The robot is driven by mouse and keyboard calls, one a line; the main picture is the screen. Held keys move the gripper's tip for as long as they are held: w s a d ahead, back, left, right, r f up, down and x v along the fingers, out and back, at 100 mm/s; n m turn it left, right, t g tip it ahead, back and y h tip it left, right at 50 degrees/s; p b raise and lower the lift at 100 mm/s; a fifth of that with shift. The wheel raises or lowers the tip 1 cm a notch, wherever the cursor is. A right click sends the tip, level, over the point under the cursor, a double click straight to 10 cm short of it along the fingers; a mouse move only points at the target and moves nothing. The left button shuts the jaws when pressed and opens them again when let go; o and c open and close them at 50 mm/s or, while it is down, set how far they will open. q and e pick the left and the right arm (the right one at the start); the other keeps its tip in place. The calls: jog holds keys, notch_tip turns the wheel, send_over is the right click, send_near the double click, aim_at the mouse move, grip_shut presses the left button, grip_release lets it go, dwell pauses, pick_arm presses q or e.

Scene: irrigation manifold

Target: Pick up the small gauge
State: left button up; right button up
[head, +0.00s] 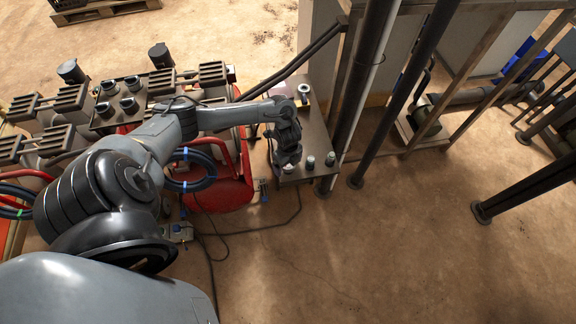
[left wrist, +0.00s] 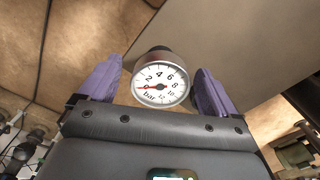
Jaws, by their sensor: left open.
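The small gauge (left wrist: 161,82) has a round white dial marked in bar, a red needle and a dark casing. In the left wrist view it sits between the two purple fingers of my left gripper (left wrist: 158,70), with a visible gap on each side. The fingers are open and do not appear to touch it. In the head view my left gripper (head: 287,158) points down over the front left part of a dark metal plate (head: 312,128). A small pale piece shows just below the gripper there; the gripper hides most of that spot. My right gripper is not in view.
Two small fittings (head: 320,161) stand just right of the gripper on the plate, and a ring-shaped part (head: 304,89) is farther back. Dark upright posts (head: 384,100) rise close to the plate's right. Red machinery with hoses (head: 222,190) lies left. Open floor is in front.

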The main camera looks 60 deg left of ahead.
pick_arm(q)
jog(key=shift+c, duration=0.3)
jog(key=c, duration=1)
jog(key=shift+r, duration=0.15)
jog(key=shift+c, duration=0.3)
